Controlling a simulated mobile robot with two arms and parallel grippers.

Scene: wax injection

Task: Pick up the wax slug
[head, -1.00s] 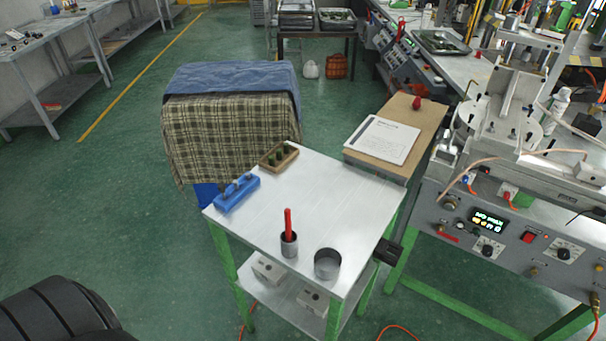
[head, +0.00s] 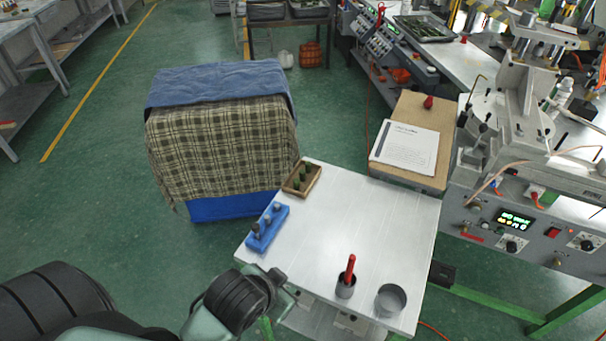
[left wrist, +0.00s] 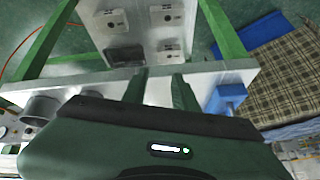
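No piece is clearly marked as the wax slug. A red stick (head: 350,268) stands upright in a small grey cup (head: 346,288) at the front of the metal table (head: 345,222). Several dark green pieces (head: 302,176) stand in a wooden tray (head: 313,187) at the far left corner. A blue block (head: 266,228) with several grey pegs lies on the left edge; it also shows in the left wrist view (left wrist: 227,98). My left gripper (left wrist: 161,78) is open and empty at the table's front left edge. In the head view its fingers are hard to make out. My right gripper is not in view.
A wide grey cup (head: 391,300) stands at the table's front right. Small boxes (left wrist: 167,14) sit on the lower shelf. A cloth-covered stack (head: 222,140) is behind left; a wooden board with a paper sheet (head: 408,147) and a machine (head: 520,180) are right. The table's middle is clear.

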